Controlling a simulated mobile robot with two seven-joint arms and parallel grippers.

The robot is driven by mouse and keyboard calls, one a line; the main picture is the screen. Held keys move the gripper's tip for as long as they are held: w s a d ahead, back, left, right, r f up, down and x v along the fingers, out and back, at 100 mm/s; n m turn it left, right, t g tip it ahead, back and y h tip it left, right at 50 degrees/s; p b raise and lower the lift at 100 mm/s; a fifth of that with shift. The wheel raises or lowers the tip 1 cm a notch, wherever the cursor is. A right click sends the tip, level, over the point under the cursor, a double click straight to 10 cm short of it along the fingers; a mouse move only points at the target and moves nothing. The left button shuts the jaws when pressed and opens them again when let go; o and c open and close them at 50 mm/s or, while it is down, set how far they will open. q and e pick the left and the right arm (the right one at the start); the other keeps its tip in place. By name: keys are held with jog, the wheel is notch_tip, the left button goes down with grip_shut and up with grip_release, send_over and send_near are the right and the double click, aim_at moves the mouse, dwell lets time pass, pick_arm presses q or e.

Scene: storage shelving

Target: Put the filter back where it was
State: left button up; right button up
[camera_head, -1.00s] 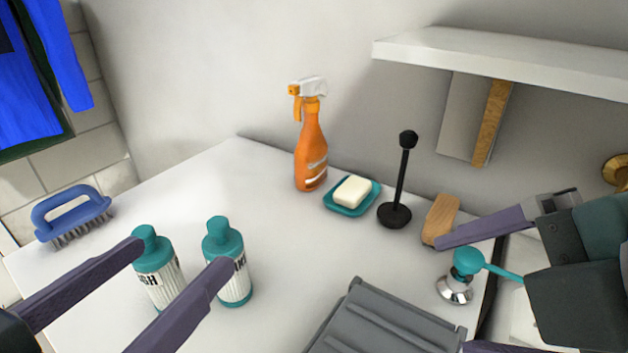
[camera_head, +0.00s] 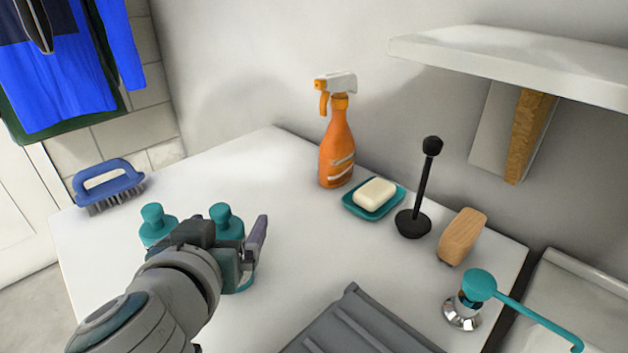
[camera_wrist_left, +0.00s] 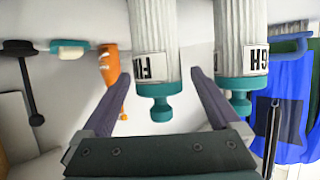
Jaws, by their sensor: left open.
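In the head view the right bottle (camera_head: 226,216) and left bottle (camera_head: 157,221) are mostly hidden by my left gripper (camera_head: 225,242). In the left wrist view, which is upside down, the bottle with a label starting "FI" (camera_wrist_left: 153,35) is between the open fingers of my left gripper (camera_wrist_left: 162,80). The other bottle (camera_wrist_left: 242,40), its label partly cut off, is beyond one finger. Contact is not clear. My right gripper is out of view.
A blue brush (camera_head: 107,187) is at the left.

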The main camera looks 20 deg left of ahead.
pick_arm(q)
jog(key=shift+x, duration=1.25)
jog(key=shift+r, duration=0.1)
grip_shut()
